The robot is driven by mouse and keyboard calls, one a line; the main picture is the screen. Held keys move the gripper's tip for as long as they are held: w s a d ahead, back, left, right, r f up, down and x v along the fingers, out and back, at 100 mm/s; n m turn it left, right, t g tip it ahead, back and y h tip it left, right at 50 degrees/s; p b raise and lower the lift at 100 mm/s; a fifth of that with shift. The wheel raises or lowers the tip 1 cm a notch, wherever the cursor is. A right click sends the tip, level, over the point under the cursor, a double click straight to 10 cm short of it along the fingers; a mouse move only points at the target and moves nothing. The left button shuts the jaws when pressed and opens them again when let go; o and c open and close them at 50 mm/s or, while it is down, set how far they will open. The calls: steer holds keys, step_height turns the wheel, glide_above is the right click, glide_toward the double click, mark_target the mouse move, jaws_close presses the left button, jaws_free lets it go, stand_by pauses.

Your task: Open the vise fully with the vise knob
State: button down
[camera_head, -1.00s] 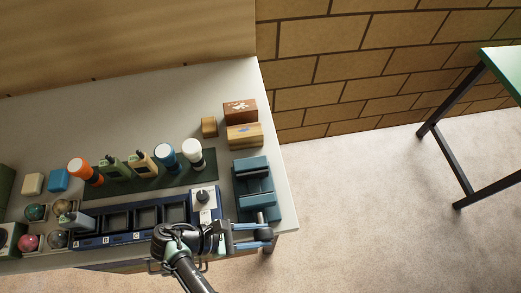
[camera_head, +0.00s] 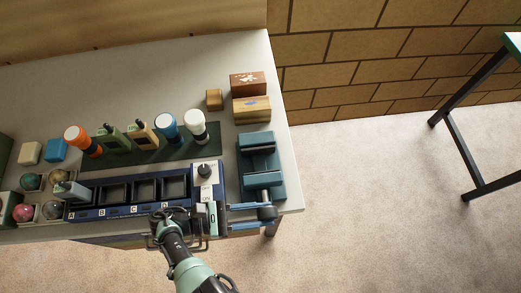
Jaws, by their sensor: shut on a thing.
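The teal vise (camera_head: 257,142) sits at the right end of the grey bench. Its front jaw (camera_head: 263,180) stands apart from the rear block, with a visible gap between them. The dark round vise knob (camera_head: 266,212) is on the vise's front side, near the bench edge. My gripper (camera_head: 264,214) reaches in from the left, with one blue finger on the far side of the knob and one on the near side. It is shut on the knob. Part of the knob and its shaft is hidden by the fingers.
Left of the vise is a blue tray unit (camera_head: 85,213) with lettered bays and a black dial (camera_head: 204,170). Wooden boxes (camera_head: 252,109) stand behind the vise. Open floor (camera_head: 370,190) lies to the right.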

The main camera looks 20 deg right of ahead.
stand_by(0.7)
steer(key=c, duration=0.5)
jaws_free()
